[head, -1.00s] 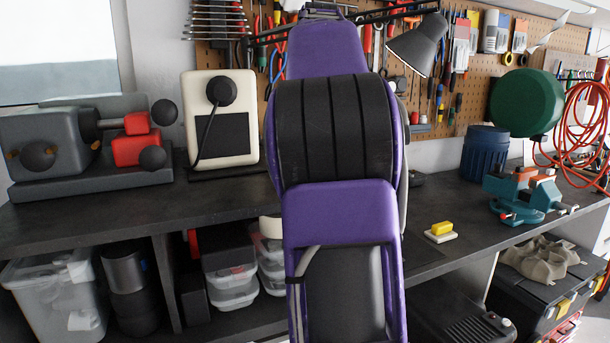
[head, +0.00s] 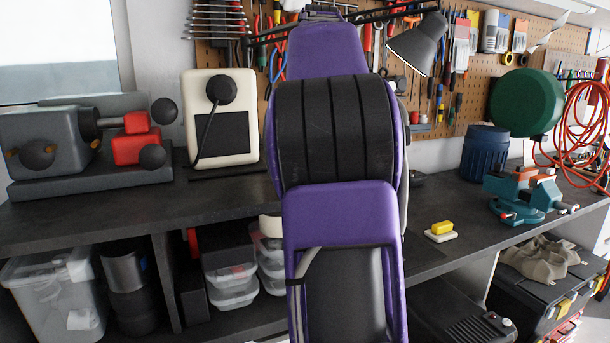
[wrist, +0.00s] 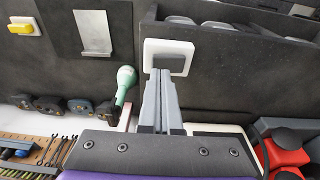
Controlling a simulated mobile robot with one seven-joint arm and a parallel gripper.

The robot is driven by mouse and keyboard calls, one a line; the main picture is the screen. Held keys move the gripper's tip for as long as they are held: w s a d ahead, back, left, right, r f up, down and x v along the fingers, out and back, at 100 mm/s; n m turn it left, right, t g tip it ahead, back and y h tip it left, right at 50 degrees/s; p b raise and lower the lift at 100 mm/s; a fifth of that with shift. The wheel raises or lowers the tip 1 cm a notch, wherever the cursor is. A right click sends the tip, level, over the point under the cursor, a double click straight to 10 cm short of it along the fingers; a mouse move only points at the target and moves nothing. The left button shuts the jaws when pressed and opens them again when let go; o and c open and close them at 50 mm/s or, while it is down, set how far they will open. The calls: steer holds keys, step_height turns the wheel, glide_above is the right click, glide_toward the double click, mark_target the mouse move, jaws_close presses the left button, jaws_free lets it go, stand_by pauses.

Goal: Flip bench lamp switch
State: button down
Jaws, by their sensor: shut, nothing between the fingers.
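In the wrist view a white switch plate with a grey rocker (wrist: 170,62) sits on a dark surface. My gripper (wrist: 160,74) is shut and empty, and its grey fingers point at the rocker. The fingertips overlap the rocker's lower edge in the picture; I cannot tell whether they touch it. In the head view my purple arm hides the gripper and this switch. The bench lamp's grey shade (head: 418,45) hangs right of my arm, before the pegboard. A yellow rocker on a white base (head: 442,229) lies near the bench's front edge; it also shows in the wrist view (wrist: 20,28).
A cream box (head: 220,145) and a grey machine with red parts (head: 60,145) are on the left of the bench. A teal vise (head: 527,195) and blue bin (head: 485,152) are on the right.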

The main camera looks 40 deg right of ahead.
steer(key=shift+f+b, duration=0.6)
steer(key=shift+f, duration=0.35)
stand_by(0.3)
steer(key=shift+r, duration=0.1)
step_height(320, 180, up, 4)
steer(key=p, duration=0.4)
steer(key=shift+r, duration=1.4)
